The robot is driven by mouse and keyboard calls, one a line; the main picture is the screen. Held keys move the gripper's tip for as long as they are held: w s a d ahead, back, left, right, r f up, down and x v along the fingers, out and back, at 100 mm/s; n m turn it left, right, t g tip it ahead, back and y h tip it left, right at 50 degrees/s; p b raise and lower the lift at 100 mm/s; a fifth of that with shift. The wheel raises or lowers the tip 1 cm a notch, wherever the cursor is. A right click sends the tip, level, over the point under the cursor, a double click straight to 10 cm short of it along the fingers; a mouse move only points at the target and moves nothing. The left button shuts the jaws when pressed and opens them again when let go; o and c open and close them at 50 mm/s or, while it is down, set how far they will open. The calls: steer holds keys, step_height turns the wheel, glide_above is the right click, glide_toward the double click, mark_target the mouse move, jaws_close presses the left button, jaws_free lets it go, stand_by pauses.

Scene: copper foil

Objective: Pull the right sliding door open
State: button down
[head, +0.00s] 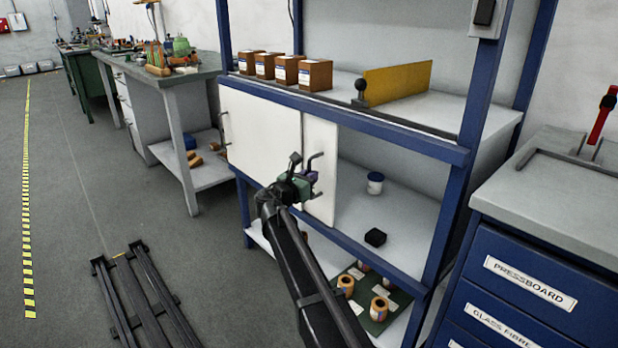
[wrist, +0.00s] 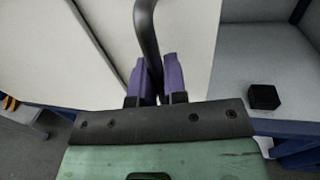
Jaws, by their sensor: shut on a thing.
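The right sliding door (head: 321,190) is a white panel in the blue-framed cabinet. It shows as a narrow strip beside the wider left door (head: 258,130), which it overlaps. The compartment to its right is open. Its dark bar handle (wrist: 146,25) stands out from the panel, and the handle also shows in the head view (head: 314,158). My gripper (wrist: 154,75) has purple fingers shut on the handle, one on each side. In the head view my gripper (head: 309,178) is in front of the door and hides part of it.
A white jar (head: 375,183) and a black block (head: 375,237) stand in the open compartment. Copper rolls (head: 379,309) lie on the shelf below. Boxes (head: 315,75) and a yellow plate (head: 398,83) are above. A blue drawer cabinet (head: 540,270) stands right.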

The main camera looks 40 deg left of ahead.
stand_by(0.3)
steer(key=c, duration=1.2)
jaws_free()
steer(key=s, duration=1.1)
steer(key=shift+d, duration=0.35)
